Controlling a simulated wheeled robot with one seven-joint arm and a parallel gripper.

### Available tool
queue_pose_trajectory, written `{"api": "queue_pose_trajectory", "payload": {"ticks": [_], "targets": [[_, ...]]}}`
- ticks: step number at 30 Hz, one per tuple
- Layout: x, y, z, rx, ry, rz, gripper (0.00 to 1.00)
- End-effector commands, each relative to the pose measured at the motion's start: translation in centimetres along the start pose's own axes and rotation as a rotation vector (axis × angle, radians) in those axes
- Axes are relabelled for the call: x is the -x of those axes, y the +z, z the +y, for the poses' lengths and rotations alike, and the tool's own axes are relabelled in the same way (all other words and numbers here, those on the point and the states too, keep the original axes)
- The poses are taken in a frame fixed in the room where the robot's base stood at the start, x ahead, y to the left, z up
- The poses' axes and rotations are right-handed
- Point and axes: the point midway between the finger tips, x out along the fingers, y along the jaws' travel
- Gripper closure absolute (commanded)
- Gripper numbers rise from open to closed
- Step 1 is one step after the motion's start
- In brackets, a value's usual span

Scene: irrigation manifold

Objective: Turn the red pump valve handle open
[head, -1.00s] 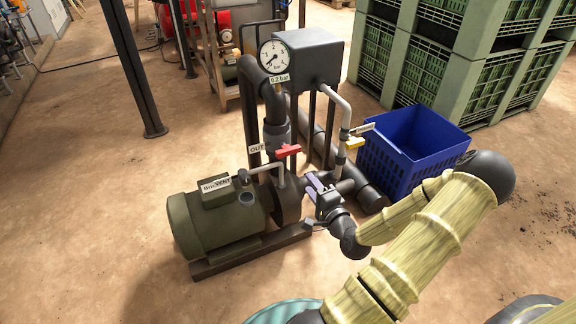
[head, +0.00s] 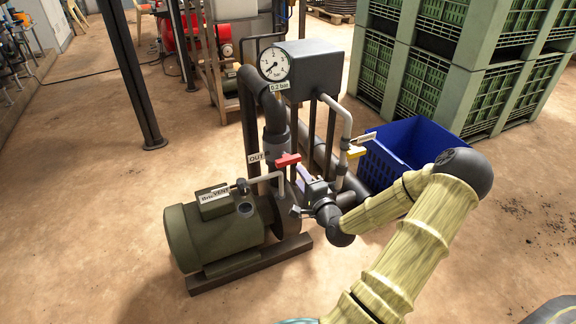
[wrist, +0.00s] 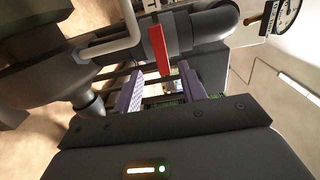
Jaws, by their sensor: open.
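The red valve handle (head: 288,160) sits on the dark vertical outlet pipe, beside the "OUT" label (head: 256,157). In the wrist view the red handle (wrist: 159,50) is a narrow bar lying just beyond my gripper's fingertips, roughly ahead of the gap between them. My gripper (head: 303,184) is a little below and to the right of the handle in the head view. In the wrist view my gripper (wrist: 160,82) has its two purple-padded fingers apart, with nothing between them. I cannot tell whether a finger touches the handle.
The green pump (head: 215,232) stands at lower left. A gauge (head: 274,64) reading near 0.2 bar is above. A yellow valve handle (head: 356,152) is on the thin pipe to the right. A blue crate (head: 400,148) and stacked green crates (head: 450,70) stand behind.

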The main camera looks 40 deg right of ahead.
Motion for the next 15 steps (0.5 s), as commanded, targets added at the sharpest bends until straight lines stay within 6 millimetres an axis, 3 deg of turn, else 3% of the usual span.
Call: {"api": "queue_pose_trajectory", "payload": {"ticks": [15], "targets": [[-8.7,0.1,0.2,0.001,-0.002,-0.001,0.59]]}}
